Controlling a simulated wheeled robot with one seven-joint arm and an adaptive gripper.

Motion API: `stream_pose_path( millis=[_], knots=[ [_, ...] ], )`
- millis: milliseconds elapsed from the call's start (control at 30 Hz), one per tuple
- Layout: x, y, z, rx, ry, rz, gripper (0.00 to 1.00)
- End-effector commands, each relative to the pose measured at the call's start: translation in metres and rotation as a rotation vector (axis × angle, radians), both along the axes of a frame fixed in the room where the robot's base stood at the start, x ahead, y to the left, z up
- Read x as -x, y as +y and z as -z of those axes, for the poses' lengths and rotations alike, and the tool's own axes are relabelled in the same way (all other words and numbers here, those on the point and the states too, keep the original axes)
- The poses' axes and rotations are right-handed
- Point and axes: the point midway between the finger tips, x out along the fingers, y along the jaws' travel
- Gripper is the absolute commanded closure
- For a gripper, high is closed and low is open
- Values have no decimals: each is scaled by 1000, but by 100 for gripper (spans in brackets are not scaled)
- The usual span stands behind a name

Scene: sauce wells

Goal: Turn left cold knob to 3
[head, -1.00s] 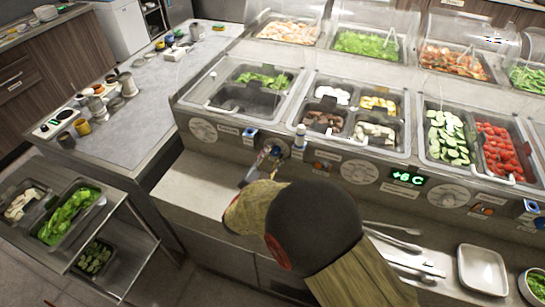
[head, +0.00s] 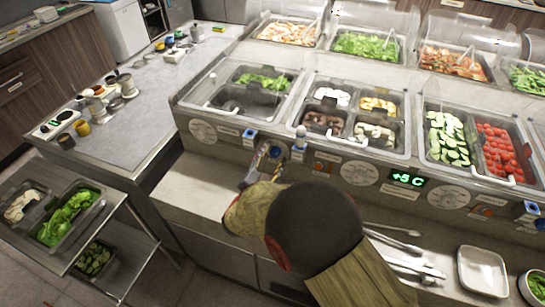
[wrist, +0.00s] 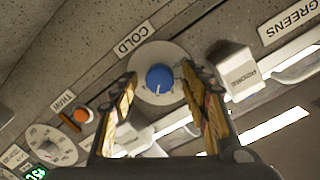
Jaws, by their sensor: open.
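The left cold knob (wrist: 159,78) is blue on a round pale dial under a COLD label in the wrist view. A white mark points toward the lower edge of that picture; the dial's numbers are not legible. My gripper (wrist: 160,88) is open, with one finger on each side of the knob. A gap shows between the knob and each finger. In the head view my gripper (head: 268,158) is at the counter's front panel, and my forearm covers part of the ledge below.
A green display (head: 407,179) reads +5 C. An orange switch (wrist: 82,115) and a round gauge (wrist: 51,145) lie left of the knob in the wrist view. A white block (wrist: 236,72) sits close to the right finger. A white tray (head: 482,269) stands on the ledge.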

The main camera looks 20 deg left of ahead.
Motion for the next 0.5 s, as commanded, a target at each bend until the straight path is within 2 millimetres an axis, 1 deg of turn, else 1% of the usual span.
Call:
stream_pose_path(
  millis=[67, 167, 267, 500],
  knots=[
    [2, 1, 0, 0, -1, -1, 54],
    [12, 2, -2, 0, -1, -3, 54],
    [28, 4, -3, 0, 0, -4, 54],
    [77, 8, -8, 0, -1, -4, 54]
  ],
)
